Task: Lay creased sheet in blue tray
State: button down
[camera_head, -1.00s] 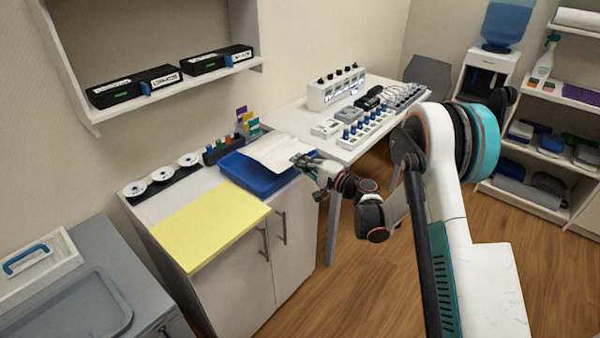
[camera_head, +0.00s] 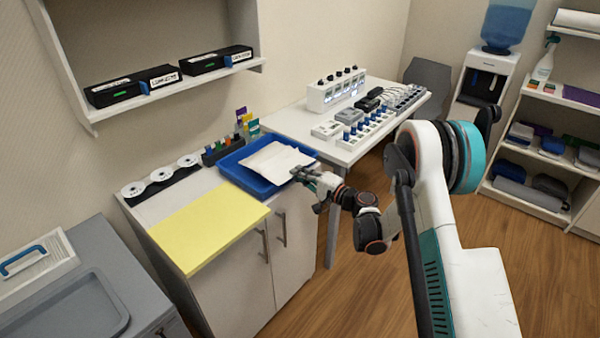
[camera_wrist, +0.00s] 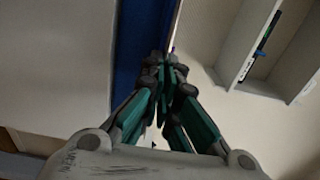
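The blue tray (camera_head: 238,178) stands on the cabinet top. The white creased sheet (camera_head: 275,162) lies in it, its surface uneven and slightly bent. My gripper (camera_head: 300,174) is at the tray's right front edge, close to the sheet's near right edge. In the wrist view, the fingertips (camera_wrist: 165,72) come close together beside a blue band, the tray's side (camera_wrist: 132,45). No sheet shows clearly between the fingers, and I cannot tell whether they touch it.
A yellow sheet (camera_head: 207,225) covers the cabinet top left of the tray. White discs (camera_head: 161,173) and a rack of small bottles (camera_head: 217,151) stand behind. A white table (camera_head: 300,125) with devices is at the right. A wall shelf (camera_head: 170,88) hangs above.

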jog(key=c, duration=1.8)
grip_release()
jog(key=shift+r, duration=0.1)
